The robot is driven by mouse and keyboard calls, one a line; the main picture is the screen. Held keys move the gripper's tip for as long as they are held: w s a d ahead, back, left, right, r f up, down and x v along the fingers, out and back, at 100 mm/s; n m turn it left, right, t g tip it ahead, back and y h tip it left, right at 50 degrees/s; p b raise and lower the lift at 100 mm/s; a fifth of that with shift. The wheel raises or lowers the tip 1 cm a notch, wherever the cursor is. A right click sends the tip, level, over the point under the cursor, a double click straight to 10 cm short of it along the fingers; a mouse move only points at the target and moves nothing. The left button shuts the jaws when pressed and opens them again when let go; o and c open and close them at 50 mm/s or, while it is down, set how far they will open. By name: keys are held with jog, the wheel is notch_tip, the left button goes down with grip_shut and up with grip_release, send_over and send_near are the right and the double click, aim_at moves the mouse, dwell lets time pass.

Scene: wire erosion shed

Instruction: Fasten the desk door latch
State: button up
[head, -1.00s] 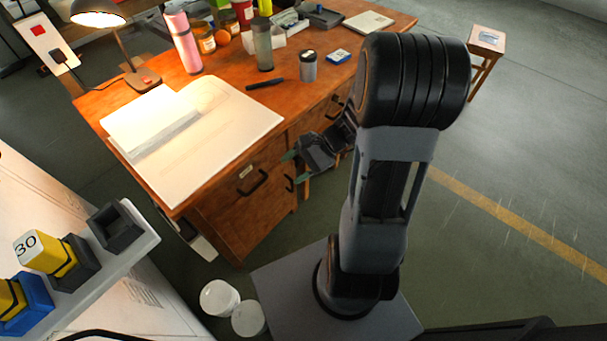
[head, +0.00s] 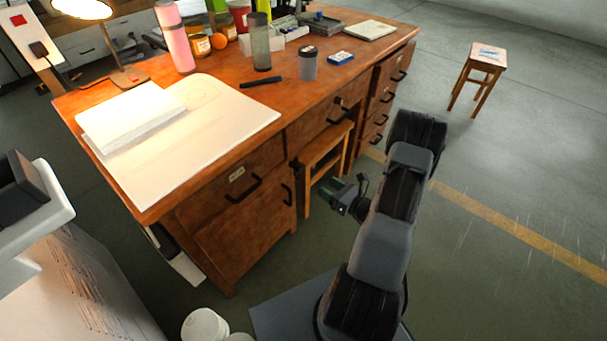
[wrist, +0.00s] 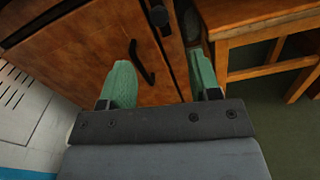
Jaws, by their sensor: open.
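The wooden desk door (head: 245,235) is at the desk's near left, below a labelled drawer, and looks shut. Its vertical black handle (head: 288,194) also shows in the wrist view (wrist: 141,62). In the wrist view a dark round knob (wrist: 158,15) sits on a dark strip by the door's edge; it may be the latch, but its setting cannot be told. My gripper (head: 332,190) is open and empty, in front of the desk to the right of the door. In the wrist view its green fingers (wrist: 160,60) point towards the door edge, with the knob beyond the gap.
A wooden stool (head: 325,158) stands in the desk's knee space, close to the right finger. The desktop (head: 215,75) holds a lamp, papers and bottles. A white tub (head: 204,325) is on the floor at the front. Another stool (head: 487,56) stands far right; floor between is clear.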

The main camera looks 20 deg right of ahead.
aim_at(301, 171)
jog(key=b+x, duration=0.2)
jog(key=x, duration=0.9)
jog(key=shift+w+a, duration=0.1)
jog(key=shift+a, duration=0.05)
jog(key=c, duration=0.9)
